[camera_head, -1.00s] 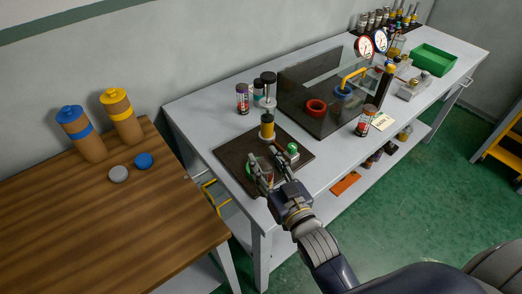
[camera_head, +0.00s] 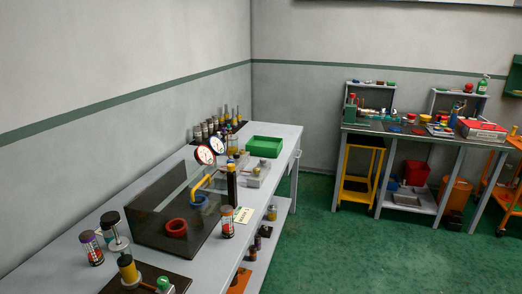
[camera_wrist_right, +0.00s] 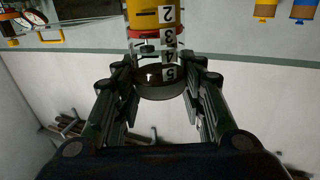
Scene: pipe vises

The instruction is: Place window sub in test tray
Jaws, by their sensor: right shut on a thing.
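In the right wrist view my right gripper (camera_wrist_right: 160,85) is shut on a dark round piece (camera_wrist_right: 160,83) marked 5, which may be the window sub. Above it in the picture are a clear part marked 4, a red band marked 3 and a yellow part (camera_wrist_right: 150,14) marked 2. I cannot tell whether these belong to the held piece. In the head view a green open tray (camera_head: 264,147) stands at the far end of the grey bench. I cannot tell whether it is the test tray. Neither gripper shows in the head view.
On the grey bench (camera_head: 95,225) stand a clear-walled box (camera_head: 150,215) with a red ring (camera_head: 177,228), two gauges (camera_head: 205,155), several bottles and a red-labelled can (camera_head: 228,224). A dark board (camera_head: 115,285) with a yellow cylinder (camera_head: 128,268) is nearest. Another workbench (camera_head: 420,140) stands beyond open floor.

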